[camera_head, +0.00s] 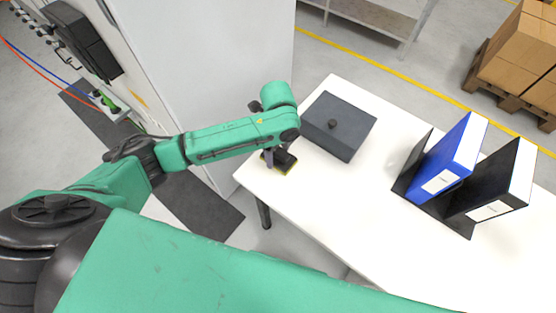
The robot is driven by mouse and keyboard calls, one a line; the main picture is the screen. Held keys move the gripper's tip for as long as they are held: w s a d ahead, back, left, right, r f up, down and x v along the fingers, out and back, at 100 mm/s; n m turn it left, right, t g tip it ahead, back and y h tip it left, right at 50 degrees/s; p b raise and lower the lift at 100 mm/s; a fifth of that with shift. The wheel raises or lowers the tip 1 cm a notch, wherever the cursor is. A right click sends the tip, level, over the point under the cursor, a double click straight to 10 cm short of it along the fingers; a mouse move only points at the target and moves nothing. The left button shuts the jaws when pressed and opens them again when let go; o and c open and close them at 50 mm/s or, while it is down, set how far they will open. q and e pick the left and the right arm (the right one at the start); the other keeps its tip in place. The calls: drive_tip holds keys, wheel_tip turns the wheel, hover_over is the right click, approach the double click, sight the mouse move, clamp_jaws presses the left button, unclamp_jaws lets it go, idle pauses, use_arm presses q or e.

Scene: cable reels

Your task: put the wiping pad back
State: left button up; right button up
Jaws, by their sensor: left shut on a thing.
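The wiping pad (284,168) is a small dark block with a yellow-green underside, at the left corner of the white table (290,195). My left gripper (272,158) is above that corner, shut on the pad, and its fingers are partly hidden by the arm's wrist. I cannot tell whether the pad touches the table top. My right gripper is not in view.
A blue binder (452,158) and a black binder (498,182) stand in a dark holder farther right. The table's front middle is clear. A tall white cabinet (215,75) stands behind my left arm.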

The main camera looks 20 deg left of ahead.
sight(278, 162)
use_arm(q)
wheel_tip(278, 162, down, 5)
drive_tip(key=shift+f, duration=0.1)
drive_tip(key=o, duration=1.2)
drive_tip(key=shift+c, duration=0.2)
drive_tip(key=shift+d, duration=0.1)
wheel_tip(278, 162, up, 12)
drive_tip(key=shift+r, duration=0.1)
